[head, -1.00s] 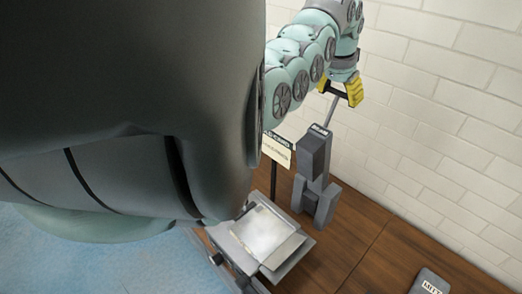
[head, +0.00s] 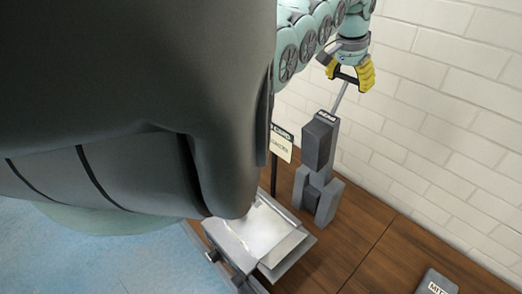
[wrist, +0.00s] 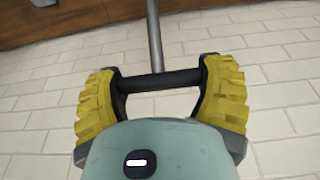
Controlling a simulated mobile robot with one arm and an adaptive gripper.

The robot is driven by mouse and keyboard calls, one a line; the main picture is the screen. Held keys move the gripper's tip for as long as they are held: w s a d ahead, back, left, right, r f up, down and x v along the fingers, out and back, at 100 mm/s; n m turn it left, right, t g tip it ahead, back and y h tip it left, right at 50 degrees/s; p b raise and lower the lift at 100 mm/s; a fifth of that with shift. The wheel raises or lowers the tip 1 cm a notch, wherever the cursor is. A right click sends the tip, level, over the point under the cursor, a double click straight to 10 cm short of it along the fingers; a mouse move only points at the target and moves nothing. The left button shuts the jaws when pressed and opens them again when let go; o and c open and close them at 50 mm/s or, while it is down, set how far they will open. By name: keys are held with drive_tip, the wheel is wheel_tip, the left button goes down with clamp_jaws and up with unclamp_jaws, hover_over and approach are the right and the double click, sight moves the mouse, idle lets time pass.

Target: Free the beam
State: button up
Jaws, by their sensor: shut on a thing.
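My gripper (head: 350,74) is shut on a black crossbar handle (wrist: 160,81), with a yellow ribbed finger around each end in the wrist view. A thin grey rod (head: 340,99) runs from the handle down into the top of a dark grey upright device (head: 319,143). The device has a small lettered plate on top, too small to read surely, and stands on the wooden surface. The rod also shows in the wrist view (wrist: 154,35). I cannot tell which part is the beam.
A metal tray-like box with a bright top (head: 263,232) stands in front of the device. A small sign (head: 281,143) on a post is beside it. A dark lettered block (head: 434,283) lies at lower right. A white brick wall (head: 450,90) stands close behind my gripper.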

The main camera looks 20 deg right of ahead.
drive_tip(key=shift+d, duration=0.1)
drive_tip(key=o, duration=1.2)
drive_tip(key=shift+o, duration=0.2)
drive_tip(key=shift+w+r, duration=0.1)
drive_tip(key=shift+r, duration=0.05)
drive_tip(key=v, duration=1.1)
drive_tip(key=shift+r, duration=0.4)
